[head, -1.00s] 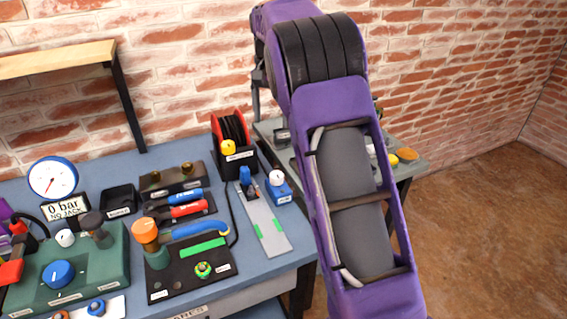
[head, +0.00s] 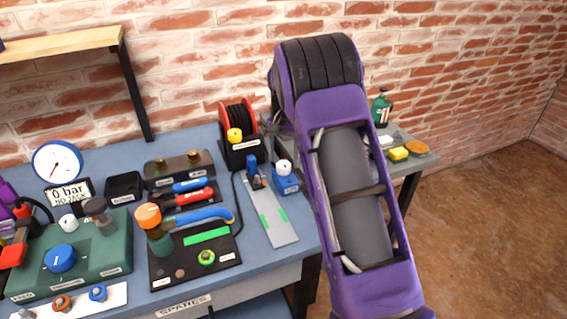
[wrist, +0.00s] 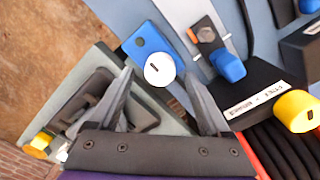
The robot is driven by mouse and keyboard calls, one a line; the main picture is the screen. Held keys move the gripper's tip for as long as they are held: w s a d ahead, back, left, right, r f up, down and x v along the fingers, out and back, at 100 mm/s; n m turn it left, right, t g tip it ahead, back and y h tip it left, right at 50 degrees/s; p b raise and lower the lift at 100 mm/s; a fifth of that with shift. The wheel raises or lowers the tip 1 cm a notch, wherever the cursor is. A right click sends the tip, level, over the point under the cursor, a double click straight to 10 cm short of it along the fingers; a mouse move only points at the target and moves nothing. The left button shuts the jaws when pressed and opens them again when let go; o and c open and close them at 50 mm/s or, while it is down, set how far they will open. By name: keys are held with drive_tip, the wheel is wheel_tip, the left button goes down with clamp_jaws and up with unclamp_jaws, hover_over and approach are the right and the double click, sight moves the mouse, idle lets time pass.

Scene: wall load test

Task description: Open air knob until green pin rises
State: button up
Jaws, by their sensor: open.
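A blue block with a round white knob (head: 284,167) stands near the right end of the blue bench. In the wrist view the white knob (wrist: 158,69) lies between my fingertips in the picture, with no visible contact. My gripper (wrist: 160,77) is open and empty; in the head view my arm hides it. A larger blue knob (head: 61,258) sits on the green panel at the left. No label I can read marks the air knob. I cannot make out a raised green pin; a green-and-yellow round part (head: 206,257) sits on the black plate.
A grey plate with green strips (head: 270,215) lies left of the blue block. A red cable reel (head: 238,120) stands behind. The gauge sign (head: 68,193) reads 0 bar.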

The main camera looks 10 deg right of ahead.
drive_tip(key=shift+f, duration=0.9)
drive_tip(key=shift+c, duration=0.3)
clamp_jaws()
